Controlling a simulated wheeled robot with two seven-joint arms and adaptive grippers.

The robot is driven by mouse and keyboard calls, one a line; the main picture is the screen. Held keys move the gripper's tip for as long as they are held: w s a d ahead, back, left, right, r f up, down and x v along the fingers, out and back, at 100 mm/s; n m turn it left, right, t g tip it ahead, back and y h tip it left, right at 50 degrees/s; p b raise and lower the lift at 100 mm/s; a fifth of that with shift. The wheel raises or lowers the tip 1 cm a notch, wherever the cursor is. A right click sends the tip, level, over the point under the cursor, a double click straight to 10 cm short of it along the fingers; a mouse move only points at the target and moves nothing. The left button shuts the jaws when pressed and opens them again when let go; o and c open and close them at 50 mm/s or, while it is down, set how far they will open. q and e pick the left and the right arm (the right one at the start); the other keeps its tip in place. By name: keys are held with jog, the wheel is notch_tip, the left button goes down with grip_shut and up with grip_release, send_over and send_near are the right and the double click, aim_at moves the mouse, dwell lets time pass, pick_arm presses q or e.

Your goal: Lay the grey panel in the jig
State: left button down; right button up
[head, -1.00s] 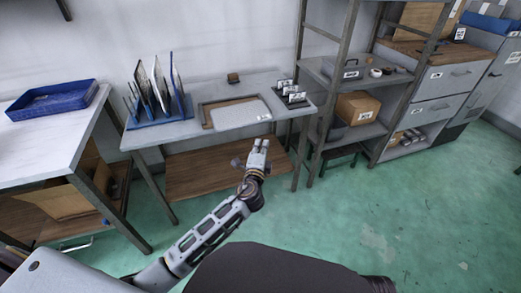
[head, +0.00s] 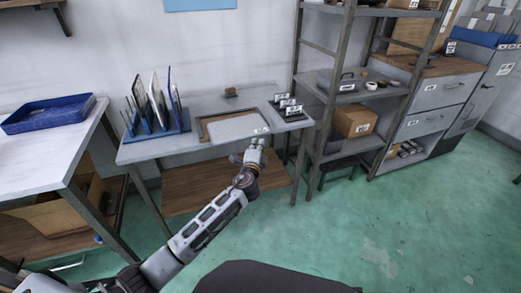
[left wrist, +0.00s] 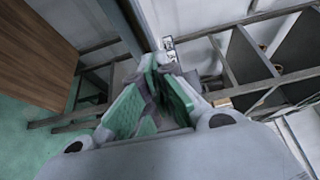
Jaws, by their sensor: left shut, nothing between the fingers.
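The grey panel (head: 236,128) lies flat over the brown-edged jig (head: 203,131) on the grey table. Brown shows along the jig's left and back sides; I cannot tell whether the panel is fully seated. A small white label is at the panel's front right corner. My left gripper (head: 256,143) is shut and empty, near the table's front edge, just in front of that corner and apart from the panel as far as I can see. In the left wrist view its green finger pads (left wrist: 153,100) converge with nothing between them. My right gripper is not in view.
A blue rack (head: 160,136) with several upright panels stands left of the jig. Small labelled black holders (head: 290,108) stand to its right, and a small brown block (head: 231,92) behind. A blue tray (head: 48,114) sits on the left table. A metal shelf (head: 325,98) stands to the right.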

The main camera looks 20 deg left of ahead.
pick_arm(q)
jog(key=shift+w+a, duration=0.45)
jog(key=shift+a, duration=0.1)
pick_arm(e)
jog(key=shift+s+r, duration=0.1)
